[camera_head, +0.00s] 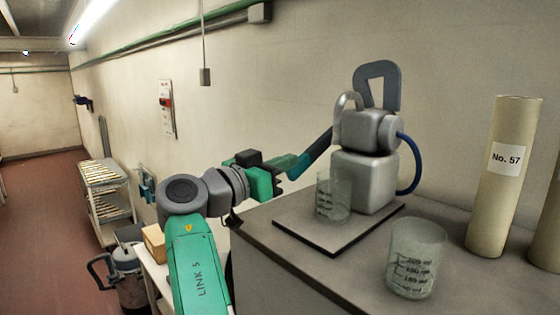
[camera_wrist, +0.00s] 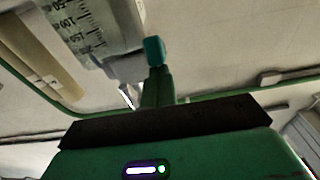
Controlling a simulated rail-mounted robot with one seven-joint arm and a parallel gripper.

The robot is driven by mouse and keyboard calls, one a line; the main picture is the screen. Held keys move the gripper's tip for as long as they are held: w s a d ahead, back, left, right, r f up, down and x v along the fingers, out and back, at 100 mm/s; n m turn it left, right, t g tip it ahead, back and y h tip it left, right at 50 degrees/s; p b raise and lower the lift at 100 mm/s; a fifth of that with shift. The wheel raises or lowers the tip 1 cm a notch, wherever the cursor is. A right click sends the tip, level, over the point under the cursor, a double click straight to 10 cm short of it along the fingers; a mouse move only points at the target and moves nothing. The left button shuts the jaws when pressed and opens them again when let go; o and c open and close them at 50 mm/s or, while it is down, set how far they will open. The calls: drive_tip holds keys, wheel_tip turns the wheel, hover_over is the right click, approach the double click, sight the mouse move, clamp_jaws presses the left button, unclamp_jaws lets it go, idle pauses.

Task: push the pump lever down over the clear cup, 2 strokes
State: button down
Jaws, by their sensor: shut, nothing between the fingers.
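The grey pump (camera_head: 362,170) stands on a dark base plate on the counter. A dark loop handle (camera_head: 392,85) rises from its top, and a slanted dark bar (camera_head: 318,152) runs down to the left; I cannot tell which is the lever. The clear cup (camera_head: 333,205) stands upright on the plate under the curved spout (camera_head: 347,100). My gripper (camera_head: 298,168) is shut and empty, left of the pump, by the bar's lower end; contact is unclear. The wrist view shows its teal fingertips (camera_wrist: 155,52) beside a marked clear vessel (camera_wrist: 92,30); which one is unclear.
A second clear measuring cup (camera_head: 417,258) stands at the counter's front. A beige cylinder labelled No. 57 (camera_head: 500,205) stands at right, another at the edge. A blue hose (camera_head: 410,165) loops right of the pump. A tray rack (camera_head: 105,195) stands left.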

drive_tip(key=shift+d+f, duration=0.1)
drive_tip(key=s+a+r+b, duration=0.1)
drive_tip(key=s+a+b, duration=0.1)
drive_tip(key=s+a, duration=0.5)
drive_tip(key=shift+a+r, duration=0.4)
drive_tip(key=shift+a, duration=0.75)
drive_tip(key=s+a+f+n+t+y+p, duration=0.2)
drive_tip(key=s+f+n+t+y, duration=0.3)
drive_tip(key=y, duration=0.5)
drive_tip(key=s+d+r+n+t+y, duration=0.1)
drive_tip(key=s+r+t+y, duration=0.1)
drive_tip(key=s, duration=0.5)
drive_tip(key=s+d+r+n+t+y+p, duration=0.1)
drive_tip(key=s+d+r+n+t, duration=0.1)
drive_tip(key=s, duration=0.6)
drive_tip(key=s+d+r+n+t+y+p, duration=0.1)
drive_tip(key=s+d+r+n+t+y, duration=0.1)
drive_tip(key=s, duration=0.6)
drive_tip(key=shift+s+r+t+y, duration=0.15)
drive_tip(key=shift+r+t+y, duration=0.15)
drive_tip(key=shift+r+t, duration=0.6)
